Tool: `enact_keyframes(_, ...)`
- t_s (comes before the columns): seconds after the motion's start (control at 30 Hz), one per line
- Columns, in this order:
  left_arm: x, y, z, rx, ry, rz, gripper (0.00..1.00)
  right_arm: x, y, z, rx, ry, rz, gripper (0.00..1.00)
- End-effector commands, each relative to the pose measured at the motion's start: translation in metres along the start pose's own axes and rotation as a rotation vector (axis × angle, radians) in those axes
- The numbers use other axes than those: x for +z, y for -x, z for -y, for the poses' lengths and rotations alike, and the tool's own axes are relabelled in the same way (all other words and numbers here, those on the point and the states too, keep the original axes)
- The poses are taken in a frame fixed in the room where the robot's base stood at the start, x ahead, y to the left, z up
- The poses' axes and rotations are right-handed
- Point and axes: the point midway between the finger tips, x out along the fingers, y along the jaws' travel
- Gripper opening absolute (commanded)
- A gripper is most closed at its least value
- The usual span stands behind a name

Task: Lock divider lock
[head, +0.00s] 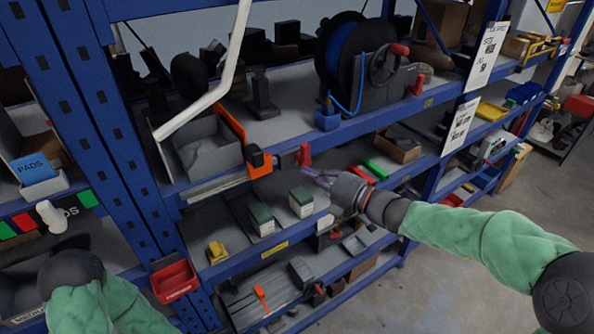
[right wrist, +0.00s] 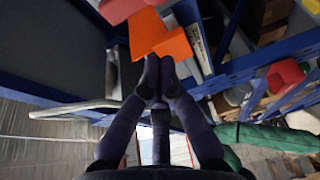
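The orange divider lock (head: 260,168) sits at the front edge of the shelf, at the right end of a grey rail, beside a grey tray. A red piece (head: 304,155) stands just to its right. In the right wrist view an orange part (right wrist: 162,38) lies just beyond my fingertips, with a red part (right wrist: 120,8) above it. My right gripper (head: 318,178) is in front of the shelf, to the right of the lock and below the red piece. In the right wrist view its fingertips (right wrist: 158,84) are together, with nothing visible between them. I cannot tell whether they touch the orange part. My left gripper is not visible.
Blue shelf uprights (head: 80,100) and shelf edges surround the area. A grey tray (head: 205,150) is left of the lock, with a white bent tube (head: 215,90) above it. A blue reel (head: 350,50) stands at upper right. Floor (head: 450,260) is open at right.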

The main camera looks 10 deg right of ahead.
Motion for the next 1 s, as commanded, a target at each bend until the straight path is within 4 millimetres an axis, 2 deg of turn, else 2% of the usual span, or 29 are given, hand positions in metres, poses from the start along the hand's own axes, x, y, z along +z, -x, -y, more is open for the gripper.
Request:
enact_keyframes(0.13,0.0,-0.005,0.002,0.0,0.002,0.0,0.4,0.001,0.024,0.001,0.001,0.001,0.004,0.0)
enact_keyframes(0.33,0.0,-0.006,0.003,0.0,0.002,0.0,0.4,0.0,0.039,0.001,0.001,0.0,0.0,0.0)
enact_keyframes(0.87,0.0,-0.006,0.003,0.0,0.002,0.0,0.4,-0.001,0.04,0.002,-0.001,0.001,-0.002,0.0)
enact_keyframes(0.97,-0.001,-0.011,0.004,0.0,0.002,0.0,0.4,-0.004,0.038,0.017,-0.027,0.021,-0.013,0.0)
enact_keyframes(1.0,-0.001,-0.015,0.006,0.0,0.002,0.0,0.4,-0.007,0.036,0.03,-0.05,0.042,-0.024,0.0)
